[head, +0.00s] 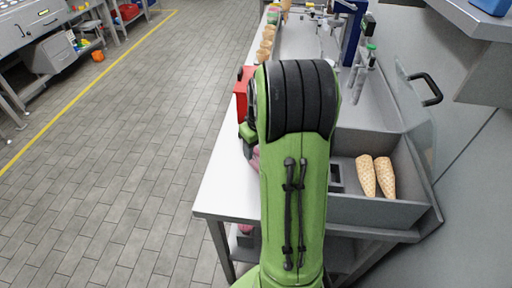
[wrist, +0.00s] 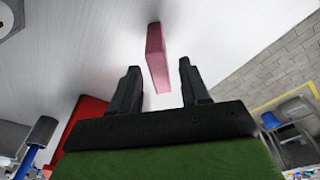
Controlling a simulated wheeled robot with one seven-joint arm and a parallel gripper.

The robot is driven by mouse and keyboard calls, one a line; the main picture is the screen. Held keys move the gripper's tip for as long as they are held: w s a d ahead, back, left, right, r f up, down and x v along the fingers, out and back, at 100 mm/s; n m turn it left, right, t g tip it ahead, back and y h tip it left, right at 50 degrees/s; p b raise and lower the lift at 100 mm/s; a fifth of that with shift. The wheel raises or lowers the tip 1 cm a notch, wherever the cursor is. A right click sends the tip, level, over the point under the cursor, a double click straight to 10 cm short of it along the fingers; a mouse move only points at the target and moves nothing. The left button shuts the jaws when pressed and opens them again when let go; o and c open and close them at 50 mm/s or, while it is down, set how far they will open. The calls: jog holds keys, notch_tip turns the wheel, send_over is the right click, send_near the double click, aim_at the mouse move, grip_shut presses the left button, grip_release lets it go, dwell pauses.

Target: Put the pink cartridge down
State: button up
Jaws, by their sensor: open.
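The pink cartridge (wrist: 156,56) shows in the wrist view as a narrow block against the white table top (wrist: 90,50). Its near end reaches between the fingertips of my gripper (wrist: 158,70), which is open, with a visible gap on either side. I cannot tell how it rests on the table. In the head view my green arm hides most of the gripper and the table near it. A bit of pink (head: 254,160) shows at the arm's left edge; I cannot tell if it is the cartridge.
A red object (head: 241,98) stands beside my arm on the white table (head: 222,190). To the right, a grey bin (head: 380,212) holds two waffle cones (head: 376,176), with a clear lid raised. More cones (head: 266,45) stand along the far counter. The floor at left is open.

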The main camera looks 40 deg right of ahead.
notch_tip(320, 180, up, 12)
jog(key=s+p, duration=0.2)
jog(key=p, duration=0.2)
jog(key=s+a+r+n+t, duration=0.1)
jog(key=s+a+r, duration=0.15)
jog(key=a, duration=0.55)
jog(key=s+a+r+t, duration=0.1)
jog(key=s+a+r, duration=0.15)
jog(key=a, duration=0.65)
jog(key=s+a+f+t, duration=0.1)
jog(key=s+a, duration=0.5)
jog(key=s, duration=0.2)
jog(key=shift+s+f+t, duration=0.15)
jog(key=shift+f+t, duration=0.2)
jog(key=shift+t, duration=0.05)
